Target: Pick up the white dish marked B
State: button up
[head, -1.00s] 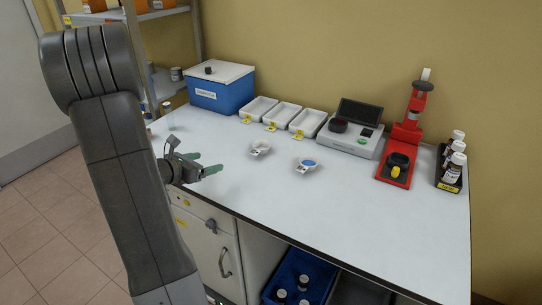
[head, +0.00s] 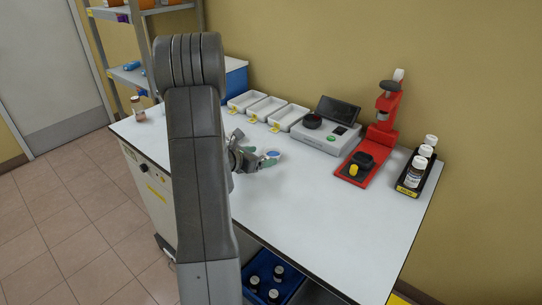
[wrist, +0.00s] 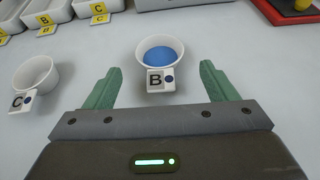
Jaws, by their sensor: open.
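The white dish marked B (wrist: 176,49) stands on the bench with blue contents and a tag with a black B at its front. It is straight ahead of my gripper in the wrist view, centred between the lines of the two green fingers. My gripper (wrist: 158,88) is open and empty, its fingertips just short of the dish. In the head view my gripper (head: 258,157) is low over the bench, and dish B (head: 272,154) shows just beyond it, partly hidden. A second white dish, marked C (wrist: 36,76), stands to the left in the wrist view; my arm hides it in the head view.
White trays (head: 267,108) with yellow tags stand at the back. A grey instrument (head: 325,131), a red press (head: 370,160) and a black rack of bottles (head: 417,172) are to the right. The front right of the bench (head: 330,220) is clear.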

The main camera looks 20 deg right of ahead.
aim_at(278, 153)
jog(key=shift+w+d+f, duration=0.15)
jog(key=shift+w+d, duration=0.05)
jog(key=shift+d, duration=0.4)
jog(key=p+x, duration=0.1)
jog(key=x, duration=0.3)
jog(key=shift+w, duration=0.1)
jog(key=shift+c, duration=0.2)
jog(key=c, duration=0.9)
